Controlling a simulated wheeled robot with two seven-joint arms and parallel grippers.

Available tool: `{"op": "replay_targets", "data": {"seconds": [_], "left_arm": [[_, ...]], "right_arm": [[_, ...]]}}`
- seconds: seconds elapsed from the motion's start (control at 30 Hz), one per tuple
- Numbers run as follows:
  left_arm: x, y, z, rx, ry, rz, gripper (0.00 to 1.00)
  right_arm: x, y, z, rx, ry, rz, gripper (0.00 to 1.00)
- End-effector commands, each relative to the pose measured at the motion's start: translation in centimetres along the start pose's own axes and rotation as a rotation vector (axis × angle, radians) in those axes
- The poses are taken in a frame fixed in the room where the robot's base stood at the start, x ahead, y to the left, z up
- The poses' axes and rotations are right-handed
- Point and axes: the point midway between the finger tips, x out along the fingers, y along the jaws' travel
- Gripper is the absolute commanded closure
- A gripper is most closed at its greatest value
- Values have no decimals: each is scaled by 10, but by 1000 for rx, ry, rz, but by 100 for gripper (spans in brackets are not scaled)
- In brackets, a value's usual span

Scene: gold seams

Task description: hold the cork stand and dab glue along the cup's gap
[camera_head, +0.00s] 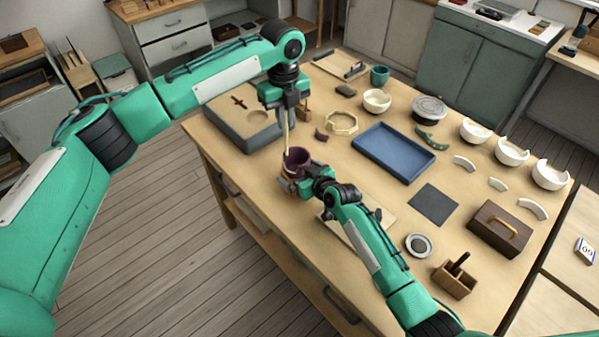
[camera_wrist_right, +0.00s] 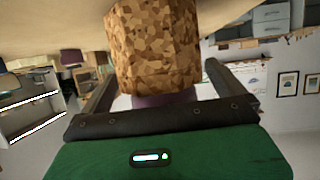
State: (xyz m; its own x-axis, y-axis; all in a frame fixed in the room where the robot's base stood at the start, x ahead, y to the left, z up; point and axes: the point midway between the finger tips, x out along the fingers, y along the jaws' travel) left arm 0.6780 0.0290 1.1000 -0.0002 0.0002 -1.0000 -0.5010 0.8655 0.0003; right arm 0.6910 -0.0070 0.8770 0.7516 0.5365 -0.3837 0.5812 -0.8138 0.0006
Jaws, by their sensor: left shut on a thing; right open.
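The dark purple cup (camera_head: 297,158) sits on the cork stand (camera_head: 290,182) near the table's left edge. In the right wrist view, the speckled cork stand (camera_wrist_right: 155,50) looks large, with a strip of the purple cup (camera_wrist_right: 165,100) beyond it. My left gripper (camera_head: 287,112) is above the cup, shut on a thin pale stick (camera_head: 286,135) that points down toward the cup. I cannot tell whether its tip touches the cup. My right gripper (camera_head: 303,186) is open at the stand, its fingers to either side of the cork with gaps showing. The cup's gap cannot be made out.
A pale board (camera_head: 355,232) lies under my right arm.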

Motion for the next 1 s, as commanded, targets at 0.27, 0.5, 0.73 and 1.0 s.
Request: {"op": "replay_targets", "data": {"seconds": [0.27,0.5,0.73,1.0], "left_arm": [[0,0,0,0,0,0,100],[0,0,0,0,0,0,100],[0,0,0,0,0,0,100],[0,0,0,0,0,0,100]], "right_arm": [[4,0,0,0,1,0,0],[3,0,0,1,0,0,29],[3,0,0,1,0,0,42],[3,0,0,1,0,1,42]]}}
